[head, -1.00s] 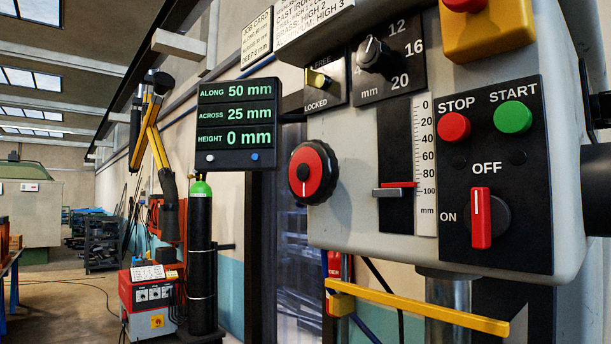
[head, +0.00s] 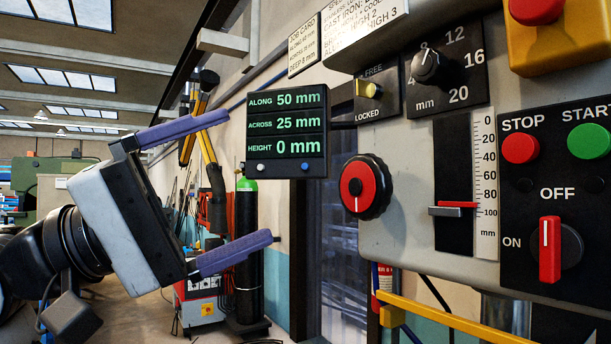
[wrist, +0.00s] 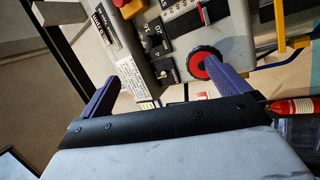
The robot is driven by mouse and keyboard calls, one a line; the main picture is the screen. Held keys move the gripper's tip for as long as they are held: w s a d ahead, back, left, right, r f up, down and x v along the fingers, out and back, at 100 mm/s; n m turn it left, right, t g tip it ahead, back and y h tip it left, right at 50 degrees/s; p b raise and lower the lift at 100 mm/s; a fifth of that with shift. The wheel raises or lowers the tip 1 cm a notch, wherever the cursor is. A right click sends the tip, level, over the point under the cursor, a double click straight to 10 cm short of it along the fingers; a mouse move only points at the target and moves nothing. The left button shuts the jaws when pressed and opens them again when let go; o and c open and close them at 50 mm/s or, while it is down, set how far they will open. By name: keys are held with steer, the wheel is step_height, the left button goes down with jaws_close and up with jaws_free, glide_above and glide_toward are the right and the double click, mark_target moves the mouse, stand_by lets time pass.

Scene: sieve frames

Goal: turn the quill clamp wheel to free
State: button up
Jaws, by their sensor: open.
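In the wrist view, the wheel (wrist: 203,65) shows near the right finger of my gripper (wrist: 168,62).
A display box (head: 287,132) sticks out left of the head, beside the upper finger in the picture. A yellow bar (head: 450,325) runs below.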

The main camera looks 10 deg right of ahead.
mark_target(357, 186)
steer(key=w+d+t+y+p, duration=0.1)
steer(key=w+d, duration=0.2)
steer(key=d, duration=0.2)
steer(key=w+d+m+t+y+p, duration=0.1)
steer(key=w+d+t+y+p, duration=0.1)
steer(key=w+d, duration=0.2)
steer(key=w+d+m+t+y+p, duration=0.1)
steer(key=w+d, duration=0.3)
steer(key=d, duration=0.4)
steer(key=shift+w+r+t+y+p, duration=0.25)
steer(key=shift+r+t+y+p, duration=0.15)
steer(key=shift+t+y+p, duration=0.25)
steer(key=shift+x, duration=0.75)
steer(key=shift+f, duration=0.15)
steer(key=c, duration=0.9)
steer(key=shift+o, duration=0.3)
